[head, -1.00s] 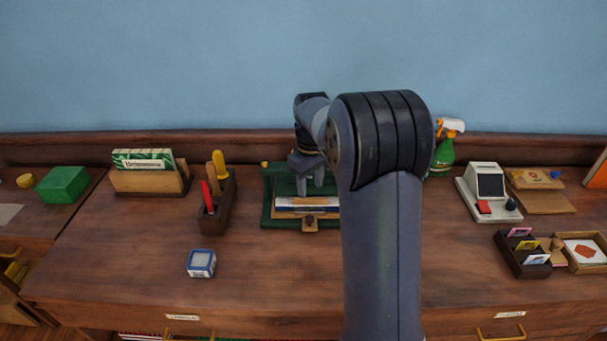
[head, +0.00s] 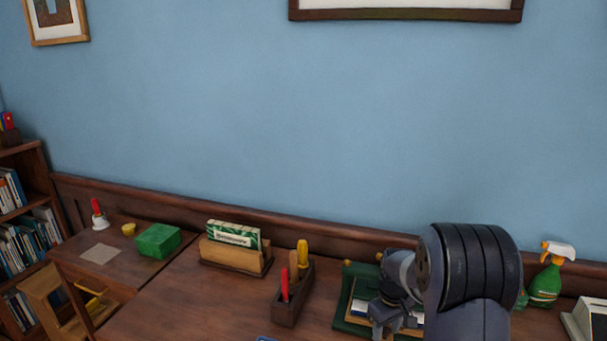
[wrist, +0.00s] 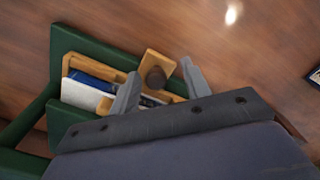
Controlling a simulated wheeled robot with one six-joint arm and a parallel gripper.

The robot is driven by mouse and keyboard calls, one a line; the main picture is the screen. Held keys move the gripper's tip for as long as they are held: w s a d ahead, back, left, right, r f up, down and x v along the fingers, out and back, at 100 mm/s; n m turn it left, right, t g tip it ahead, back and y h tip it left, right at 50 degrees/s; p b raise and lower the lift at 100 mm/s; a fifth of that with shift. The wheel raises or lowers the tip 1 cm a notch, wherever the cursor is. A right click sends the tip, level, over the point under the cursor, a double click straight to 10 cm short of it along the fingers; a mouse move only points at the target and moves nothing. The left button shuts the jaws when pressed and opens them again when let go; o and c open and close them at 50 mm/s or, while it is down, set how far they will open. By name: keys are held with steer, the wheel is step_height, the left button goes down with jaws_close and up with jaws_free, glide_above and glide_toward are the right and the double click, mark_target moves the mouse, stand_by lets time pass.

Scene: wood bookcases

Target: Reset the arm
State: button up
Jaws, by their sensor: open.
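My gripper (head: 396,326) shows low in the head view, in front of and over a green stand (head: 346,294) on the desk. In the wrist view its two grey fingers (wrist: 161,88) are spread apart with nothing held between them. They point at a wooden holder (wrist: 112,60) in the green stand, with a blue and white item (wrist: 88,86) inside. A wooden tab with a dark round knob (wrist: 157,76) shows between the fingertips. I cannot tell if the fingers touch anything. My arm hides part of the stand in the head view.
A tool caddy (head: 288,309), a card holder (head: 232,256) and a green box (head: 158,240) stand left of the arm. A spray bottle (head: 547,283) stands to its right. A blue wall (head: 300,130) rises behind. The desk front left of the caddy looks clear.

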stand_by(0.3)
steer(key=shift+w+d, duration=0.2)
steer(key=shift+w, duration=0.3)
step_height(320, 180, up, 11)
step_height(320, 180, down, 11)
steer(key=shift+s+a+f, duration=0.1)
steer(key=shift+s, duration=0.05)
steer(key=s+a, duration=0.2)
steer(key=s, duration=0.4)
steer(key=s+a+b, duration=0.1)
steer(key=s+a, duration=0.1)
steer(key=s, duration=0.4)
steer(key=s+a, duration=0.2)
steer(key=s, duration=0.4)
steer(key=shift+s+r, duration=0.25)
steer(key=shift+r, duration=0.1)
step_height(320, 180, up, 10)
steer(key=d+f+m+y, duration=0.1)
steer(key=m+y, duration=0.1)
steer(key=m, duration=0.2)
steer(key=d+f+m+g+y, duration=0.1)
steer(key=d+m+y, duration=0.1)
steer(key=m, duration=0.2)
steer(key=s+d+f+m+y, duration=0.1)
steer(key=m, duration=0.3)
steer(key=shift+s+d+m+g+y, duration=0.1)
steer(key=shift+d+m+g+y, duration=0.2)
steer(key=shift+y, duration=0.1)
